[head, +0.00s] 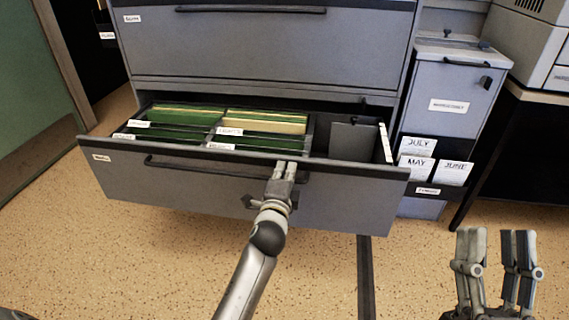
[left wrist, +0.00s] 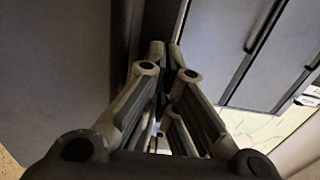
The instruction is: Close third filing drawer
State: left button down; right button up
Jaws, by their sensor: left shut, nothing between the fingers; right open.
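The open filing drawer (head: 200,195) is grey with a black top edge and a dark bar handle (head: 200,170). It is pulled out of the grey cabinet (head: 270,55) and holds green hanging folders (head: 185,115) with white labels. My left gripper (head: 285,168) is shut and empty, with its fingertips at the drawer front's top edge, right of the middle. I cannot tell whether they touch it. In the left wrist view the shut fingers (left wrist: 165,50) point at grey cabinet surfaces. My right gripper (head: 497,240) is open and empty at the lower right, away from the drawer.
A narrower grey cabinet (head: 450,90) stands to the right, with cards reading JULY, MAY and JUNE (head: 455,172) in an open black drawer. A table with a printer (head: 535,45) is at the far right. The speckled floor (head: 130,260) in front is clear.

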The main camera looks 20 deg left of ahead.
pick_arm(q)
jog(key=shift+w, duration=0.4)
pick_arm(e)
jog(key=shift+a+r+t+y, duration=0.2)
jog(key=shift+r+t+y, duration=0.1)
jog(key=shift+r, duration=0.15)
